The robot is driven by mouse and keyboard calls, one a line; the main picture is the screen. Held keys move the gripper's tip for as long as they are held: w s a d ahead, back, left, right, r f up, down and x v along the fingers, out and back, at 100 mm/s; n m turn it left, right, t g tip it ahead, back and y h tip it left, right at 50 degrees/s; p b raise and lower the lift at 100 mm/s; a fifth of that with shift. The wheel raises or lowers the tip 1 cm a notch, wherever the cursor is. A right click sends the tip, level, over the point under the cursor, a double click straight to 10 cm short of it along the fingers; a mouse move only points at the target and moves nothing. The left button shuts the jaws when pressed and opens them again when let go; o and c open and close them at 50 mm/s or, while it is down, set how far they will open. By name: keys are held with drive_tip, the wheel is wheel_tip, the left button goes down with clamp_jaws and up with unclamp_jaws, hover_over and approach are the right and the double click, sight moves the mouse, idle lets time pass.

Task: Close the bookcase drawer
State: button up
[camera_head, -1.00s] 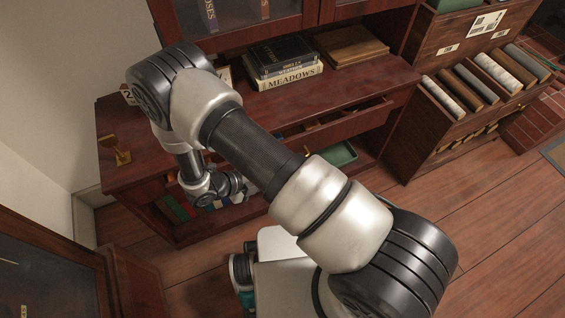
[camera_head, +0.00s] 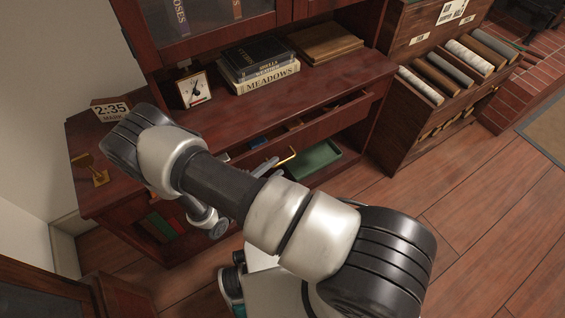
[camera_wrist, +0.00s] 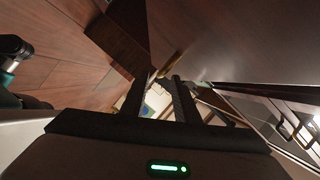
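The bookcase drawer (camera_head: 335,122) is a dark red-brown drawer below the wide ledge of the bookcase. It stands partly pulled out, with a gap showing small items inside. A bent brass handle (camera_head: 286,160) shows at its front, close to my gripper (camera_head: 266,168), which is partly hidden by my arm. In the wrist view, my gripper (camera_wrist: 165,82) has two dark fingers apart, with a gap between them. A brass piece (camera_wrist: 168,66) lies just beyond the fingertips; contact cannot be told. A large brown panel (camera_wrist: 240,40) fills the upper right.
A green tray (camera_head: 308,162) lies below the drawer. A wooden rack of rolls (camera_head: 400,130) stands at right. Floor (camera_head: 470,210) is clear at lower right.

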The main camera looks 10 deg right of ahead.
sight(283, 161)
drive_tip(key=x, duration=0.5)
drive_tip(key=shift+a, duration=0.1)
clamp_jaws()
